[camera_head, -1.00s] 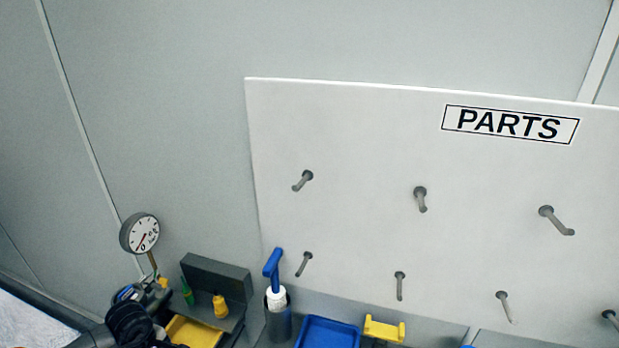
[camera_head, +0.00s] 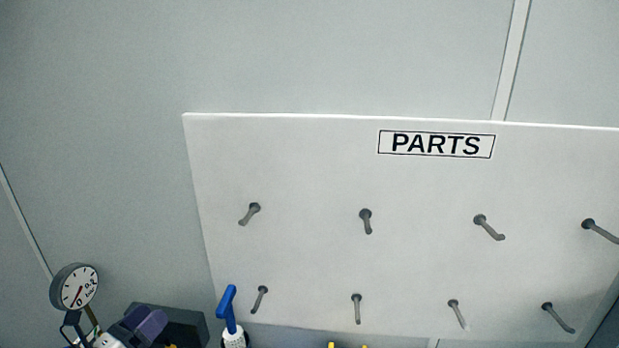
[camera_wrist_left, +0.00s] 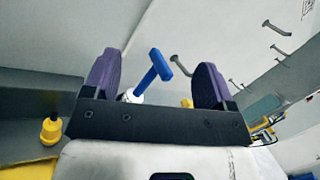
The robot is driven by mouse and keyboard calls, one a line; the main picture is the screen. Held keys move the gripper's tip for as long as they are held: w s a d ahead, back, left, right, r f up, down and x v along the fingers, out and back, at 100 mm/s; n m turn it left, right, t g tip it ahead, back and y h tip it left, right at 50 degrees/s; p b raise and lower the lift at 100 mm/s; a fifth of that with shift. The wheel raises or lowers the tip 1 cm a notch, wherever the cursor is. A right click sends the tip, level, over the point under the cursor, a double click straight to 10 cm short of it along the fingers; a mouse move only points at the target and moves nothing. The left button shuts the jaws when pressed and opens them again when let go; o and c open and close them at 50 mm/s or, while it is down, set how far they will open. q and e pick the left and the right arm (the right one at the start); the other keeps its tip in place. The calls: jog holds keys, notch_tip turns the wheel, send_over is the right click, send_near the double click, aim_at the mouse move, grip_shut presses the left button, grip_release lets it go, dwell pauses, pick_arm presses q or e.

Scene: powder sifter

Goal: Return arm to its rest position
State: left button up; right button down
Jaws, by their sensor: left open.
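My left gripper (camera_wrist_left: 157,85) is open, with its two purple fingers wide apart and nothing held between them in the left wrist view. In the head view part of my left gripper (camera_head: 148,325) shows as a purple finger at the lower left, in front of a dark grey block. A blue-handled tool (camera_wrist_left: 155,75) shows beyond the gap between the fingers, apart from them. The same tool (camera_head: 227,308) stands upright right of the gripper in the head view. My right gripper is not in view.
A white PARTS board (camera_head: 320,180) with several empty pegs fills the right side. A round gauge (camera_head: 75,287) stands at the lower left. A yellow knob (camera_wrist_left: 51,130) sits left of the gripper in the wrist view. The grey wall above is clear.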

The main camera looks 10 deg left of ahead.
pick_arm(q)
notch_tip(320, 180, up, 4)
jog(key=a+n+t+y, duration=0.2)
jog(key=n+t+y, duration=0.1)
jog(key=n+y, duration=0.55)
jog(key=s+a+f+n+g+y, duration=0.1)
jog(key=s+f+n+g+y, duration=0.2)
jog(key=n, duration=0.5)
jog(key=s+a+f+n+g+y, duration=0.15)
jog(key=n+y, duration=0.25)
jog(key=n, duration=0.5)
jog(key=s+d+f+n+g+h, duration=0.45)
jog(key=s+d+f+g, duration=0.25)
jog(key=s+d+f, duration=0.55)
jog(key=s+d+f+n+g+h, duration=0.3)
jog(key=s+d+f+g+h, duration=0.35)
jog(key=s+f, duration=0.8)
notch_tip(320, 180, up, 20)
jog(key=s+d+y+p, duration=0.2)
jog(key=p, duration=1.6)
jog(key=shift+s+d+f, duration=0.15)
jog(key=shift+s+d, duration=0.1)
jog(key=shift+d, duration=0.1)
